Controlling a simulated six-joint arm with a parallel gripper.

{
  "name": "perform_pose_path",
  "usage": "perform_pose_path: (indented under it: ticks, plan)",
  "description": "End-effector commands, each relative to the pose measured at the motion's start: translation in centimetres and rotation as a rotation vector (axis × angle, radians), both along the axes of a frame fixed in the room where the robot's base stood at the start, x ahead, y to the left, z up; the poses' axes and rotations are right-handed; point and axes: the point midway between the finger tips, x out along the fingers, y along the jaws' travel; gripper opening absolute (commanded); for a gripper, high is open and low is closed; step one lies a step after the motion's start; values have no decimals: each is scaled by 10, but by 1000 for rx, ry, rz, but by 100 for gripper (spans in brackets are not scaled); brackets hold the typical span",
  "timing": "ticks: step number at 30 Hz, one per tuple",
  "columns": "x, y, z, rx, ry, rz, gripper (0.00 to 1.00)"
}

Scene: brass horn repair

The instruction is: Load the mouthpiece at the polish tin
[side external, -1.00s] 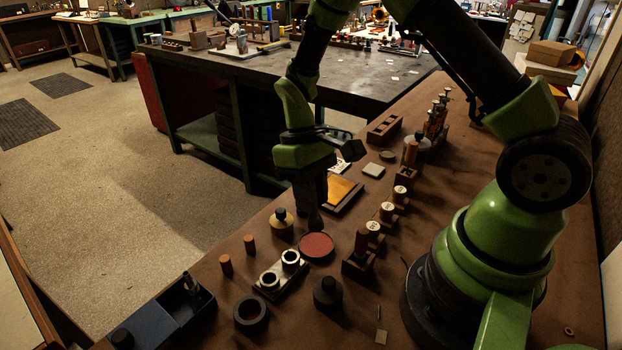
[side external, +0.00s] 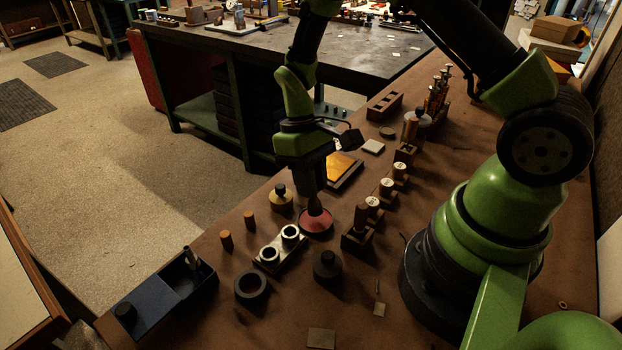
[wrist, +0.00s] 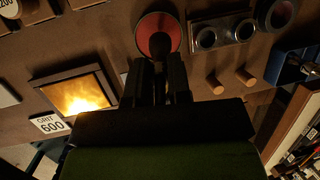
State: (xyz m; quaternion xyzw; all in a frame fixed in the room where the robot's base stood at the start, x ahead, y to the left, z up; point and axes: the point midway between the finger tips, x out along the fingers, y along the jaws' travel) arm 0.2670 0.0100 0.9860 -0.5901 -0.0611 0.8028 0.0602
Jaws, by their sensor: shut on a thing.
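The polish tin (side external: 322,227) is a shallow round tin with a red surface on the brown bench. It also shows in the wrist view (wrist: 148,22), just beyond my fingertips. My gripper (side external: 313,190) points down above the tin and is shut on a dark, tapered piece, which I take to be the mouthpiece (side external: 314,206). Its lower end overlaps the red surface in the side view; I cannot tell whether it touches. In the wrist view my gripper (wrist: 159,72) hides most of the mouthpiece, and a dark end shows against the red.
A block with two metal rings (side external: 268,256) and a dark round pot (side external: 327,266) stand close to the tin. A blue tray (side external: 150,310) sits front left.

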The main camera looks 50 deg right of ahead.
Motion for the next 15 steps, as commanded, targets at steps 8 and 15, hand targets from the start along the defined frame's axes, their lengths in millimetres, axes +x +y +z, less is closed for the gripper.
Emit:
perform_pose_path:
  ticks: [8,15]
  plan:
    - [0,0,-2,0,0,0,0]
    - [0,0,-5,1,1,0,0]
